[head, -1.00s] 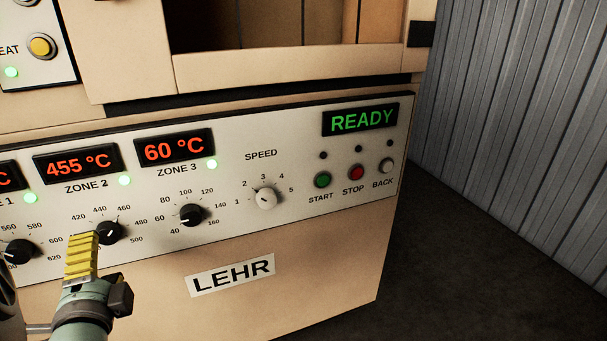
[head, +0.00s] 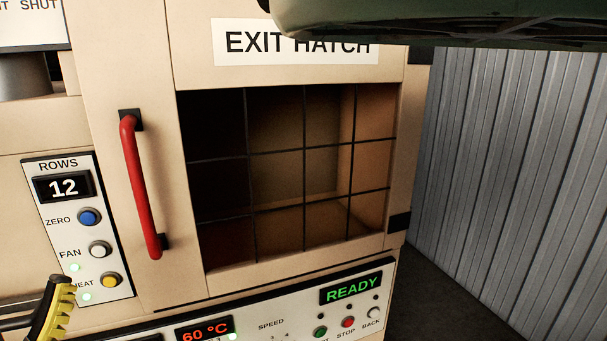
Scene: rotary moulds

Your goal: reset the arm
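My gripper shows at the lower left of the head view, where a yellow ribbed finger (head: 52,308) with a black back enters the picture. It is in front of the machine's face, just left of and below the HEAT button. Only this part is in view, so whether the gripper is open or shut does not show. A green-grey part of my arm crosses the top right and covers part of the EXIT HATCH label (head: 232,42).
The LEHR machine fills the left and middle. Its hatch has a dark barred window (head: 278,170) and a red handle (head: 140,185). The ROWS panel (head: 62,250) reads 12. The lower panel (head: 282,318) reads READY and 60 °C. A corrugated wall (head: 510,170) stands at the right, with dark floor between.

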